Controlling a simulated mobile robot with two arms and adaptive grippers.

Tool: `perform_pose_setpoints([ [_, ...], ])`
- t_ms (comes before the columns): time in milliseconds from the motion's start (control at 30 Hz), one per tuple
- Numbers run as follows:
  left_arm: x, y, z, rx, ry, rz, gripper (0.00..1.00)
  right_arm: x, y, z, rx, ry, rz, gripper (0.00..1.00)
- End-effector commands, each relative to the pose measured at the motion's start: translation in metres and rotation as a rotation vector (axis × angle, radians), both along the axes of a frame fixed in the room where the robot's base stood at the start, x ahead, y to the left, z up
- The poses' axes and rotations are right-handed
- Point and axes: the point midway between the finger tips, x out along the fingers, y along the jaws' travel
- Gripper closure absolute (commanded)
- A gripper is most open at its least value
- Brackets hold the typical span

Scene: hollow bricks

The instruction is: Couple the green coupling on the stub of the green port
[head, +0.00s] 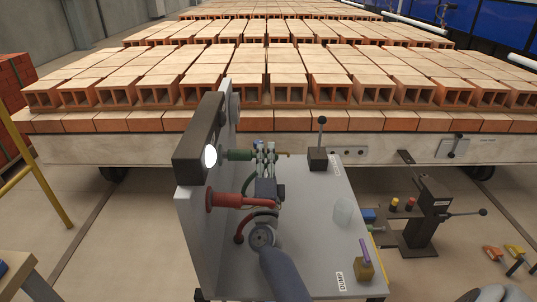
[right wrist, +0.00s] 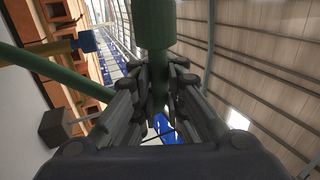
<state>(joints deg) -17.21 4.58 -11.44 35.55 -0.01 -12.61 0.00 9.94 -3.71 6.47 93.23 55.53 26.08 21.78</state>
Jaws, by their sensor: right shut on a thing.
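The green coupling (head: 238,155) is a short dark-green cylinder lying level beside the upright panel, below the black box with the lit lamp. My right gripper (head: 265,154) is shut on it, at its right side. In the right wrist view the green cylinder (right wrist: 154,22) stands out past the closed fingers (right wrist: 160,85). The green port and its stub cannot be made out separately; the panel edge and black box hide that spot. I cannot tell whether the coupling touches the stub.
A red fitting (head: 228,200) sticks out of the panel (head: 198,245) below. Rows of hollow bricks (head: 290,90) stand behind.

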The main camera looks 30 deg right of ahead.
Motion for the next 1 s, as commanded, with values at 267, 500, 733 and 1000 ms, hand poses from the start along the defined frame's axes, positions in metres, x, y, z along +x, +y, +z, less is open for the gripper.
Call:
perform_pose_setpoints([
  [267, 0.000, 0.000, -0.001, 0.000, 0.000, 0.000, 0.60, 0.004, 0.006, 0.000, 0.001, -0.002, 0.001, 1.00],
  [500, 0.000, 0.000, -0.002, 0.000, 0.000, 0.000, 0.60, 0.007, 0.012, 0.001, 0.000, -0.001, 0.000, 1.00],
  [733, 0.000, 0.000, -0.002, 0.000, 0.000, -0.001, 0.60, 0.007, 0.012, 0.001, -0.001, -0.001, 0.000, 0.64],
  [1000, 0.000, 0.001, -0.002, 0.001, 0.001, 0.000, 0.60, 0.007, 0.012, -0.001, -0.001, 0.002, 0.001, 0.64],
])
